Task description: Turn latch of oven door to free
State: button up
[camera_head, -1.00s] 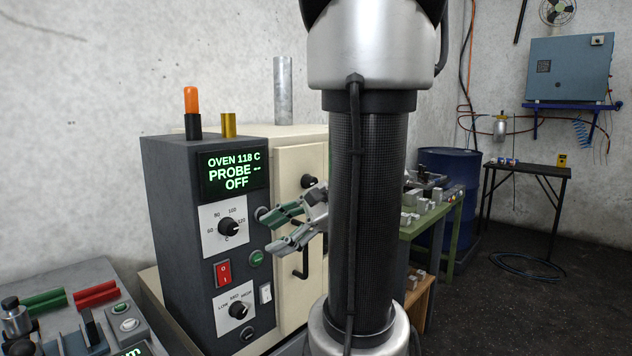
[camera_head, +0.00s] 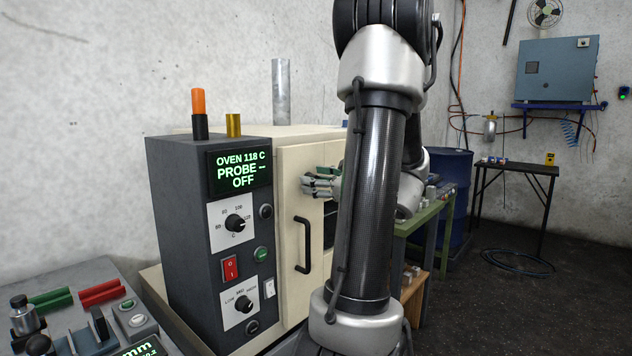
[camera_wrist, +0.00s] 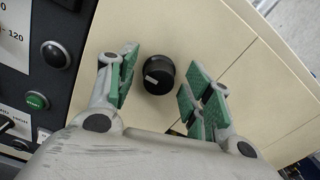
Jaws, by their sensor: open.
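The oven door (camera_head: 293,170) is cream and closed in the head view, with a black bar handle (camera_head: 302,245) below my gripper. The latch is a round black knob with a pale pointer line, seen in the wrist view (camera_wrist: 159,75). My gripper (camera_head: 318,186) is at the upper part of the door, and its fingers hide the latch in the head view. In the wrist view my gripper (camera_wrist: 155,85) is open, with one green-padded finger on each side of the latch. Gaps show between the pads and the latch, so neither finger appears to touch it.
The oven's dark control panel (camera_head: 190,245) stands left of the door, with dials, a red switch and a display reading 118 C, OFF. A grey console (camera_head: 60,290) is at the lower left. A green workbench (camera_head: 425,215) and blue drum (camera_head: 457,190) are to the right.

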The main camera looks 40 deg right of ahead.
jog(key=shift+w, duration=0.25)
jog(key=shift+c, duration=0.4)
jog(key=c, duration=0.9)
jog(key=shift+c, duration=0.2)
